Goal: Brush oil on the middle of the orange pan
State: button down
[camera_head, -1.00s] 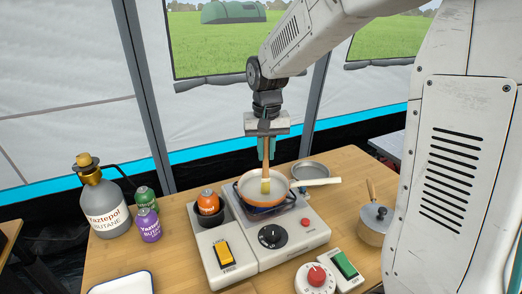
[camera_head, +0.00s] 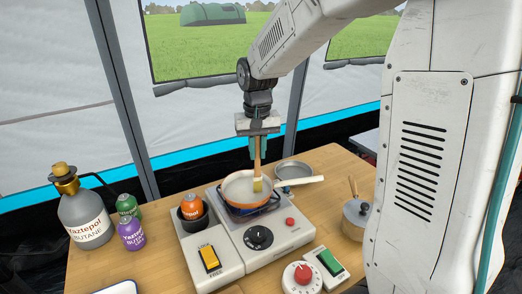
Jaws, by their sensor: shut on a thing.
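The orange pan (camera_head: 236,192) sits on the stove (camera_head: 257,231), with its pale handle pointing right. My gripper (camera_head: 258,153) is above the pan and shut on the upright wooden handle of a brush (camera_head: 257,185). The brush's pale yellowish bristles are low over the right part of the pan's inside. I cannot tell whether they touch the pan's surface. No oil can be made out on the pan.
An orange canister (camera_head: 192,205) stands in the stove's left holder. A large grey butane bottle (camera_head: 82,218), green (camera_head: 127,207) and purple (camera_head: 132,235) cans stand left. A grey pan (camera_head: 292,171) is behind right; a lidded pot (camera_head: 357,217) and a red-knob timer (camera_head: 301,276) are right.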

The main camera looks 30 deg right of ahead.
jog(key=w+a, duration=0.5)
jog(key=shift+w+a, duration=0.25)
jog(key=shift+w, duration=0.05)
dwell(3.5)
jog(key=shift+r, duration=0.1)
jog(key=shift+r, duration=2.95)
jog(key=shift+r, duration=0.1)
notch_tip(320, 180, up, 3)
jog(key=shift+f, duration=0.1)
